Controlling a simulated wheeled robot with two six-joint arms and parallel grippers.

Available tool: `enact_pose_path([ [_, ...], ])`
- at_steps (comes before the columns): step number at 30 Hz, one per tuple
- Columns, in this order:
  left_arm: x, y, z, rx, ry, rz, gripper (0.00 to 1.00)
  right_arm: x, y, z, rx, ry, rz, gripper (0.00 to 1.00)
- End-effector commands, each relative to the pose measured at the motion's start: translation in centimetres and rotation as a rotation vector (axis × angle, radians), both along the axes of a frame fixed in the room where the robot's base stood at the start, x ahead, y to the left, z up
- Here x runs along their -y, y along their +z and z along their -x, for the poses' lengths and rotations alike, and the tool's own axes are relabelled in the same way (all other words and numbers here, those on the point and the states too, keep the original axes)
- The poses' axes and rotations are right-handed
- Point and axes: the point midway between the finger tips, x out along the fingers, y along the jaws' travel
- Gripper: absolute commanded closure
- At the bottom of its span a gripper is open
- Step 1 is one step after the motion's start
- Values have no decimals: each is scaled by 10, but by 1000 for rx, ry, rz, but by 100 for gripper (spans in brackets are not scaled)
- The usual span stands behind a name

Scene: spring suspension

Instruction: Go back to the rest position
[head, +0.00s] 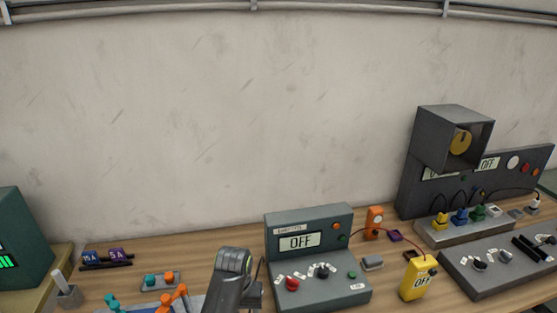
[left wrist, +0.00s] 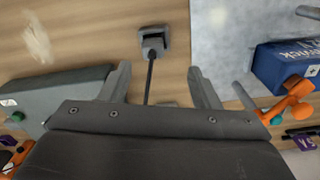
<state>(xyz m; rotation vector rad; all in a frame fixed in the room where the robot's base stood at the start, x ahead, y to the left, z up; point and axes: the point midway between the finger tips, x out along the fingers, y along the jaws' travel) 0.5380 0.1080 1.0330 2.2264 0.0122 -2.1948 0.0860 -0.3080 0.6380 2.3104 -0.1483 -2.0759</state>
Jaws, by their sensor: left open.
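My left arm (head: 230,280) rises from the bottom middle of the head view, in front of the bench and left of the grey power supply (head: 318,258). My left gripper (left wrist: 162,85) shows in the left wrist view with its two fingers spread apart and nothing clamped between them. A small grey fitting (left wrist: 153,41) with a thin dark rod or cable lies beyond the fingertips. I cannot tell whether the rod touches the gripper. My right gripper is in neither view.
The power supply reads OFF. A yellow meter (head: 418,278) and an orange device (head: 374,222) stand right of it. A grey box on a panel (head: 452,138) stands farther right. A blue box (left wrist: 285,66) lies at right in the wrist view. Wall space above is clear.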

Motion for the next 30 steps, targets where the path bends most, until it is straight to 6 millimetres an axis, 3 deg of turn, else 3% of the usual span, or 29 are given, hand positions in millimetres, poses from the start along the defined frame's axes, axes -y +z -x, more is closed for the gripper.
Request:
enact_pose_path([
  [6, -61, -36, 55, 60, 67, 2, 44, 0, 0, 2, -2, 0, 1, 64],
  [12, -118, -50, 124, 138, 104, -28, 44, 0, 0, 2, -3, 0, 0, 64],
  [18, -160, -41, 197, 211, 102, -79, 44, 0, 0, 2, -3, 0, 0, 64],
  [21, -173, -32, 225, 238, 93, -101, 44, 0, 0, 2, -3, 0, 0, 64],
  [30, -190, -3, 280, 290, 55, -144, 44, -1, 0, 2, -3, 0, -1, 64],
])
